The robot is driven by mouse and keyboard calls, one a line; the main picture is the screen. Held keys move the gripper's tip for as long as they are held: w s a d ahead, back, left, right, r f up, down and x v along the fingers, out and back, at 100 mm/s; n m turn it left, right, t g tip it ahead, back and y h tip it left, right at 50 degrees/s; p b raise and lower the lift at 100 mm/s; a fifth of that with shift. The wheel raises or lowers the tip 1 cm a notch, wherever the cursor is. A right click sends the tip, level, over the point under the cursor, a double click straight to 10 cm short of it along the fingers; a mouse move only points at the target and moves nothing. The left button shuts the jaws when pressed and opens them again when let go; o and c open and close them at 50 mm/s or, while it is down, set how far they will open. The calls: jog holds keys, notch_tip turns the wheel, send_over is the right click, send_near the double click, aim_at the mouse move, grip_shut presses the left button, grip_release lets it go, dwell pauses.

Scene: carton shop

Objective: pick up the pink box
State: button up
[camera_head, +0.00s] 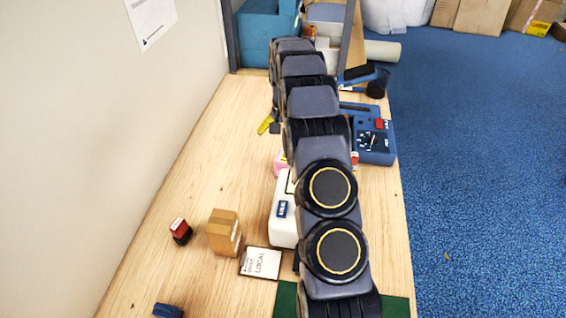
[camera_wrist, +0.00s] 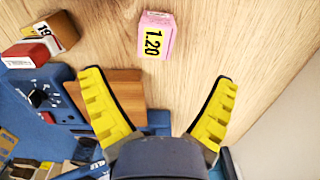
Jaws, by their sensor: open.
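The pink box (camera_wrist: 157,35) is small, with a yellow label reading 1.20. It lies on the wooden table at the top middle of the wrist view. In the head view only a pink sliver (camera_head: 280,164) shows at the left edge of my arm, which hides the rest. My gripper (camera_wrist: 158,80) is open, its two yellow ribbed fingers spread wide with nothing held between them. In the wrist view the pink box appears beyond the fingertips, midway between them and apart from both.
A blue device with a dial (camera_head: 376,145) stands at the table's right edge. A white device (camera_head: 283,222), a tan carton (camera_head: 224,232), a red and black item (camera_head: 180,231) and a card (camera_head: 262,263) lie nearer. In the wrist view, table around the pink box is bare.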

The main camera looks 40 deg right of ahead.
aim_at(284, 157)
jog(key=shift+w+d+f+m, duration=0.15)
jog(key=shift+d+f+m, duration=0.15)
jog(key=shift+d+f, duration=0.6)
jog(key=shift+f, duration=0.45)
jog(key=f, duration=0.4)
jog(key=a+f, duration=0.1)
jog(key=f, duration=0.2)
jog(key=shift+s, duration=0.2)
jog(key=c, duration=1.2)
